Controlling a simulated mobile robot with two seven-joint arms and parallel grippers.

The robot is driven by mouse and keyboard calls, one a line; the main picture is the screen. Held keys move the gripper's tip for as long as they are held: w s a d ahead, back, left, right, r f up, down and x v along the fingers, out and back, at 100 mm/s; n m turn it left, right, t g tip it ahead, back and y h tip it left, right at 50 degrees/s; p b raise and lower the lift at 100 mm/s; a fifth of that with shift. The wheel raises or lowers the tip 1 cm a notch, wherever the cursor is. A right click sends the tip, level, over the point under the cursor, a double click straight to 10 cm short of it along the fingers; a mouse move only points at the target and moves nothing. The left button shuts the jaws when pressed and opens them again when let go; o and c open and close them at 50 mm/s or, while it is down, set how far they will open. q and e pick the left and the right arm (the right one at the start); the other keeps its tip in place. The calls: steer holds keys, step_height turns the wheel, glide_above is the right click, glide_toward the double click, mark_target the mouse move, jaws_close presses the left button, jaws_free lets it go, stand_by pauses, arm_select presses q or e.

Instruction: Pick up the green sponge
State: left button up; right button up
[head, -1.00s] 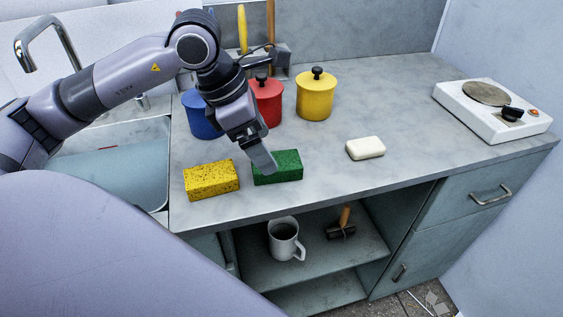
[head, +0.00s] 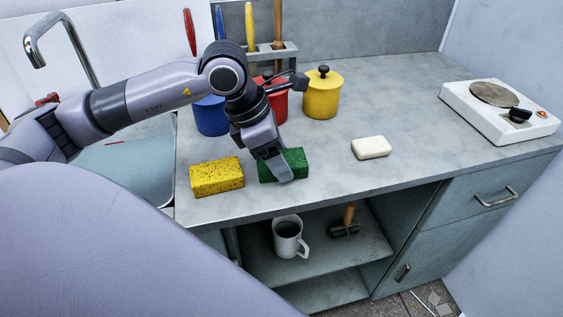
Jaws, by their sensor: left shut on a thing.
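The green sponge (head: 296,161) is on the grey counter, near its front edge. My left gripper (head: 279,172) comes down over it from above and is shut on it. The fingers cover part of the sponge's middle and front face. I cannot tell whether the sponge's underside is clear of the counter. My right gripper is not in the head view.
A yellow sponge (head: 217,176) lies just left of the green one. A white soap bar (head: 371,147) lies to the right. Blue (head: 211,116), red (head: 276,104) and yellow (head: 322,94) pots stand behind. A hot plate (head: 498,110) is at the far right.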

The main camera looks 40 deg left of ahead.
arm_select(q)
step_height(320, 180, up, 20)
steer(key=p, duration=0.2)
stand_by(0.4)
steer(key=o, duration=0.4)
steer(key=shift+c, duration=1.5)
steer(key=shift+f, duration=0.1)
